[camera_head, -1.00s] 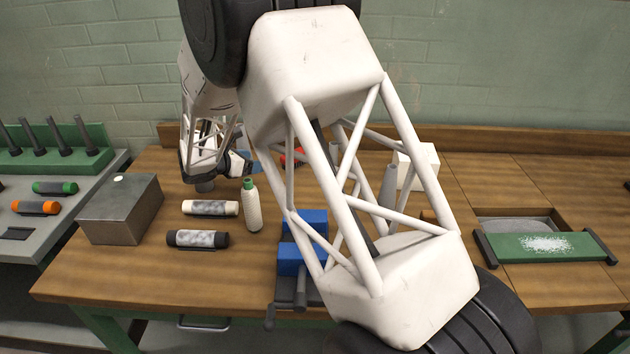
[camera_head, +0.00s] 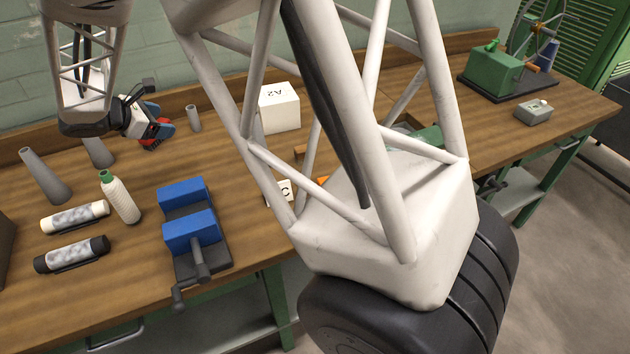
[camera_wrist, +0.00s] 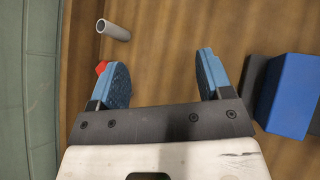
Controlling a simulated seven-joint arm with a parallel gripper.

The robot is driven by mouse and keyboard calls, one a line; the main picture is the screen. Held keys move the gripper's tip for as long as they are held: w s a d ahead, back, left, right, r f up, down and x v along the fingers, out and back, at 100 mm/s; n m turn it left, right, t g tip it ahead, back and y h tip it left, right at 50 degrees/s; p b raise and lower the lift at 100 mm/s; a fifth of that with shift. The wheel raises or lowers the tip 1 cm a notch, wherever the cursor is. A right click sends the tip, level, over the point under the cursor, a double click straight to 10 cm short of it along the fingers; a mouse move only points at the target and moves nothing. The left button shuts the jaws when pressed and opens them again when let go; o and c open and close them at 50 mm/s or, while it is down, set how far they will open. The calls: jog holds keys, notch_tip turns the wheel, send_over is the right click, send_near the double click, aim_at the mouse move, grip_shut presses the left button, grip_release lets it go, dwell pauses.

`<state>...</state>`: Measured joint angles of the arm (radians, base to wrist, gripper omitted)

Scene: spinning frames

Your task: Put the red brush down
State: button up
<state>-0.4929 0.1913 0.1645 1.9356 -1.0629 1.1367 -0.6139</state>
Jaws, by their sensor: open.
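My gripper is at the left in the head view (camera_head: 162,131), low over the back of the bench. Its two blue fingers stand wide apart in the wrist view (camera_wrist: 166,75), with bare wood showing between them. A small red piece (camera_wrist: 101,67), likely part of the red brush, shows just outside the left finger; the rest is hidden. Red also shows beside the fingers in the head view (camera_head: 150,146). I cannot tell whether the finger touches it. Nothing is seen held between the fingers.
A grey tube (camera_head: 194,117) stands near the gripper. A white A2 block (camera_head: 279,108) stands right. My arm hides the bench middle.

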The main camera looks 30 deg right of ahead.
jog(key=s+d+r+m+g+y, duration=0.2)
jog(key=s+d+r+m, duration=0.25)
jog(key=s+d, duration=0.4)
jog(key=s+d+r+m+g+y, duration=0.25)
jog(key=s+d+m, duration=0.25)
jog(key=s+d, duration=0.4)
jog(key=s+d+m+t+y, duration=0.1)
jog(key=s+m, duration=0.4)
jog(key=s, duration=0.7)
jog(key=s+d+m+y, duration=0.3)
jog(key=s+d+m, duration=0.1)
jog(key=s, duration=0.8)
jog(key=shift+s+f+m+t+y, duration=0.15)
jog(key=shift+m+t+y, duration=0.2)
jog(key=shift+m, duration=0.4)
